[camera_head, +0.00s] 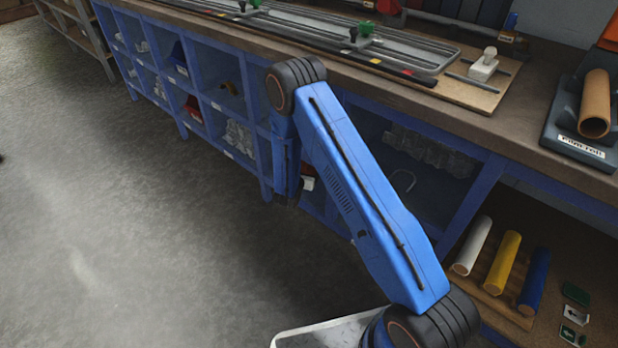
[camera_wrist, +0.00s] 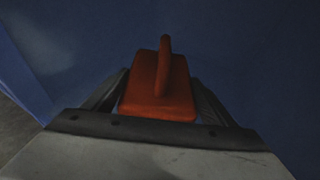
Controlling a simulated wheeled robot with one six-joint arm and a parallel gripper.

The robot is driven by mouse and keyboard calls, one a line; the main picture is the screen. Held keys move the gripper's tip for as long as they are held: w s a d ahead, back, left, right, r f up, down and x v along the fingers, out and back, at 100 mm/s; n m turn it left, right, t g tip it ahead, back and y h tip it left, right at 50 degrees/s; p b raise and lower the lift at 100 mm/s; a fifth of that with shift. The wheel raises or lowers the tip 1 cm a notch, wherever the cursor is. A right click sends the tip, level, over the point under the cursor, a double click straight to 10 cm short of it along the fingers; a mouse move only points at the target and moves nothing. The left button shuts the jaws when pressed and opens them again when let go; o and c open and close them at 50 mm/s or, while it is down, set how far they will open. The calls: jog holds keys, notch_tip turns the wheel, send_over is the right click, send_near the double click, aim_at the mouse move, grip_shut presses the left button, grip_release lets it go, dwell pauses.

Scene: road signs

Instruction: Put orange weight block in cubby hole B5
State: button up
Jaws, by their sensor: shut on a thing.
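The orange weight block (camera_wrist: 157,103), a tapered block with a handle standing up, is held between the fingers of my gripper (camera_wrist: 158,86) in the wrist view. My gripper is shut on it. Dark blue surfaces fill the view behind and beside the block. In the head view my arm reaches toward the blue cubby unit (camera_head: 262,150) under the bench; the gripper and block cannot be made out clearly there. My arm covers some of the cubbies. The cubby labels are too small to read, so I cannot tell which is B5.
Several cubbies at the left hold bins and clear bags. The workbench (camera_head: 455,110) above carries metal rails and a pipe on a stand (camera_head: 594,110). White, yellow and blue rolls (camera_head: 502,262) lie on a low shelf at the right. The floor (camera_head: 130,220) at the left is clear.

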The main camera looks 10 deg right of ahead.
jog(key=shift+d+f, duration=0.1)
jog(key=shift+f, duration=2.5)
jog(key=shift+w+d+f, duration=0.15)
jog(key=shift+f, duration=0.1)
jog(key=o, duration=2)
jog(key=shift+f, duration=0.15)
jog(key=shift+s+r, duration=0.2)
jog(key=shift+s, duration=0.05)
jog(key=v, duration=1.1)
jog(key=shift+s+a, duration=0.2)
jog(key=shift+a, duration=0.1)
